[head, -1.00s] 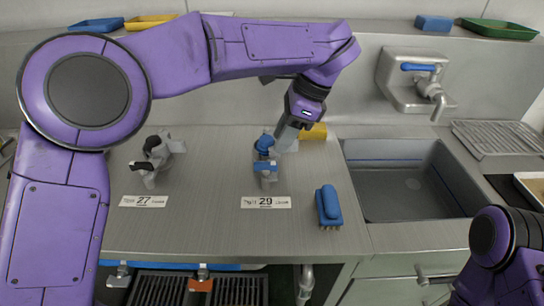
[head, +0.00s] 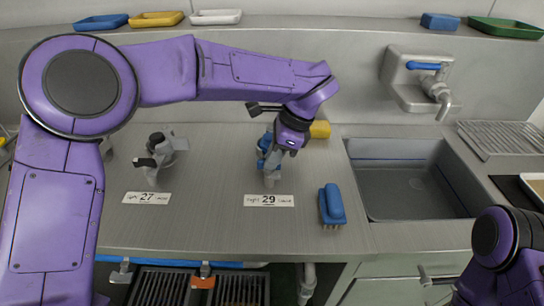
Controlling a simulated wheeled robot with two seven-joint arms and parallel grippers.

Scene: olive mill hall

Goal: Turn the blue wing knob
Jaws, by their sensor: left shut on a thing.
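A small grey fitting with blue parts (head: 269,181) stands on the steel counter behind the label "29". Its blue wing knob (head: 264,146) shows at the left of my left gripper and is partly covered by it. My left gripper (head: 277,157) reaches down from my purple arm and is shut on the blue wing knob; its fingertips are partly hidden. My right gripper is out of view; only part of my right arm shows at the lower right.
A similar grey fitting with a black part (head: 158,157) stands left, behind label "27" (head: 146,198). A yellow block (head: 320,129) sits behind the gripper. A blue-handled tap (head: 425,67) is on the wall.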

